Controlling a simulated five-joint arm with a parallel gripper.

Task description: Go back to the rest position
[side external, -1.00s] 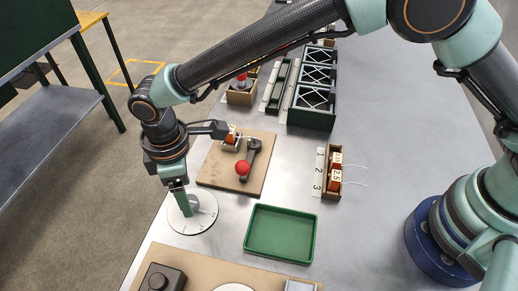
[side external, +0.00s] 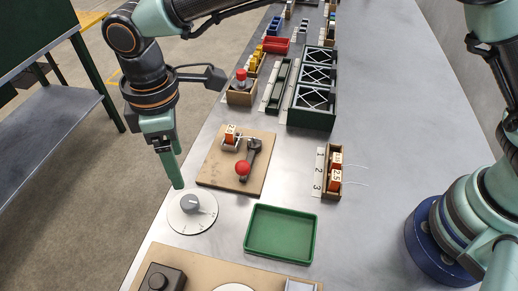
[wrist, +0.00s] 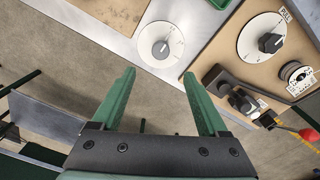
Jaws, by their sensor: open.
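My gripper (side external: 168,172) is above and just beyond the white dial plate with the grey knob (side external: 191,204), near the left table edge in the side view. In the wrist view my gripper (wrist: 158,97) shows two green fingers spread apart with nothing between them. The white dial with its dark knob (wrist: 161,47) lies past the fingertips there, clear of both.
A board (side external: 218,178) with a red-ball lever (side external: 243,168) stands right of the dial. A green tray (side external: 280,258), a wooden rack with orange spools (side external: 335,178) and dark green crates (side external: 313,112) are on the table.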

